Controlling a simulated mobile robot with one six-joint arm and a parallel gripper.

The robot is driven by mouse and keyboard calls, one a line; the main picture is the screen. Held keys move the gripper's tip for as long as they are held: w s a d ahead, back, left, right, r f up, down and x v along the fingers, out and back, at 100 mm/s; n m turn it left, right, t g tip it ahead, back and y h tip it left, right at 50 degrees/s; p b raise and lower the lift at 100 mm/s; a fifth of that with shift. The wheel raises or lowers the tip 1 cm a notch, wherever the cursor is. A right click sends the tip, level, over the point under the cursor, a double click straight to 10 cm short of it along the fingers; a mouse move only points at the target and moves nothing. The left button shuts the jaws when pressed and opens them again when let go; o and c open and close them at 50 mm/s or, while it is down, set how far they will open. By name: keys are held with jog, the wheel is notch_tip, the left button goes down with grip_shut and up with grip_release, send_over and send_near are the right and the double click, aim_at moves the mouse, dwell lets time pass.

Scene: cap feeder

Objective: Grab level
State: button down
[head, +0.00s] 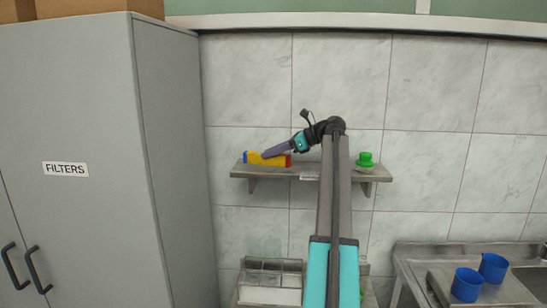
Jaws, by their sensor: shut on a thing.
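The level (252,158) is a small bar, yellow with blue and red parts, at the left end of the wall shelf (240,170). My gripper (268,154) reaches in from the right and is shut on the level near its middle. The fingers cover part of the level. I cannot tell whether the level touches the shelf or is slightly above it.
A green object (366,161) stands at the shelf's right end. A grey cabinet labelled FILTERS (100,200) stands on the left. Two blue cups (466,285) sit on a metal surface at lower right.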

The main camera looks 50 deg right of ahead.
jog(key=shift+r+b, duration=0.55)
jog(key=shift+r, duration=0.6)
jog(key=shift+s+a+b, duration=0.15)
jog(key=shift+s+a, duration=0.15)
jog(key=shift+a, duration=0.2)
jog(key=shift+s+a+b, duration=0.15)
jog(key=shift+s+a, duration=0.1)
jog(key=shift+a, duration=0.25)
jog(key=s+a+b, duration=0.1)
jog(key=s+a, duration=0.2)
jog(key=a, duration=0.3)
jog(key=s+a+r+b, duration=0.1)
jog(key=s+a+b, duration=0.1)
jog(key=s+a, duration=0.2)
jog(key=shift+a+r+b, duration=0.2)
jog(key=shift+a+b, duration=0.1)
jog(key=shift+a, duration=0.65)
